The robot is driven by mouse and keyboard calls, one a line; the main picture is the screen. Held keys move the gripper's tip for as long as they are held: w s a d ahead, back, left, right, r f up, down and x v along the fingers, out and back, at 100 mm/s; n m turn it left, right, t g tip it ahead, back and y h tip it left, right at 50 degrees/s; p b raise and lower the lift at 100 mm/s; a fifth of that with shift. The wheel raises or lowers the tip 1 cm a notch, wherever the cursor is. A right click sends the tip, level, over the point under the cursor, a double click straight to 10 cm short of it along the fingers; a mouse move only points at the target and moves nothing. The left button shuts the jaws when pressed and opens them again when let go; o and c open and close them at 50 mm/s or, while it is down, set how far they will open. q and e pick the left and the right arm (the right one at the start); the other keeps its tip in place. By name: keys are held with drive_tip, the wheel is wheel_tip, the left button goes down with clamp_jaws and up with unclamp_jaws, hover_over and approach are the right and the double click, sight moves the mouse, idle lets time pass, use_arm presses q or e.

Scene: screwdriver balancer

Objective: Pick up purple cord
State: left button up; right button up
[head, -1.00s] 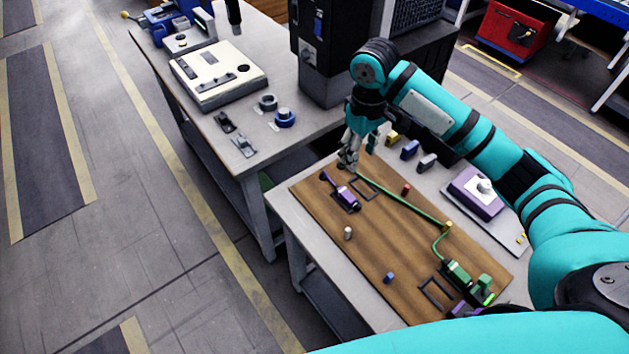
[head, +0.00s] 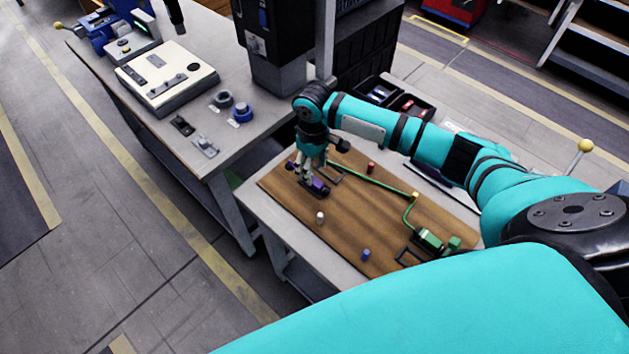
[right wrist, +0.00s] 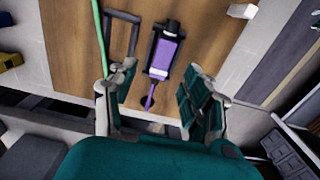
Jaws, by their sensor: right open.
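The purple cord (head: 319,186) lies on the brown wooden board (head: 345,235), near its far left end. In the right wrist view, its purple connector body (right wrist: 164,54) sits in a dark frame, and a thin purple lead (right wrist: 151,95) runs toward my gripper. My right gripper (head: 308,183) is low over the board at the cord and partly hides it in the head view. In the right wrist view, the right gripper (right wrist: 152,100) is open and empty, with one finger on each side of the purple lead. My left gripper is in no view.
A green cord (head: 372,181) runs along the board to a green connector (head: 430,238). An empty dark frame (right wrist: 121,38) lies beside the purple one. A white peg (head: 320,217), a blue peg (head: 366,255) and a red peg (head: 371,167) stand on the board.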

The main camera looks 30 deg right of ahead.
sight(315, 180)
drive_tip(key=f, duration=0.1)
drive_tip(key=f+p, duration=0.1)
drive_tip(key=f, duration=0.3)
drive_tip(key=shift+s, duration=0.25)
drive_tip(key=shift+c, duration=0.4)
clamp_jaws()
